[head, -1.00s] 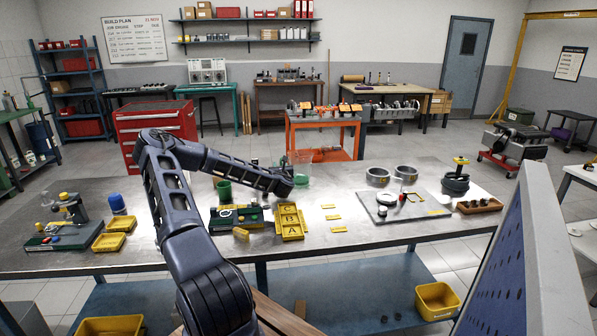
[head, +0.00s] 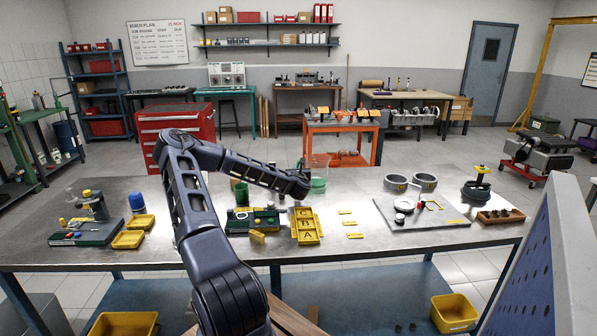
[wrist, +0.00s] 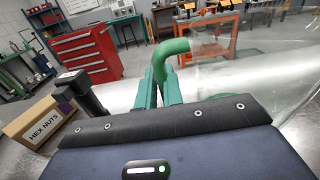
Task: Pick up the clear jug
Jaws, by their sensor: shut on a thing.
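The clear jug (head: 319,164) is see-through with a green base and stands upright at the far side of the metal table in the head view. Its green handle (wrist: 172,48) and large clear body (wrist: 245,85) show in the wrist view. My gripper (wrist: 166,92) has its teal fingers closed around the handle, with the jug's body to the right. In the head view my gripper (head: 304,186) overlaps the jug's near left side and hides part of it. I cannot tell whether the jug's base touches the table.
A box marked HEX NUTS (wrist: 42,122) is left of my gripper in the wrist view. A yellow lettered tray (head: 307,238) lies nearer. Two metal rings (head: 396,183) stand to the right, with bare table between.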

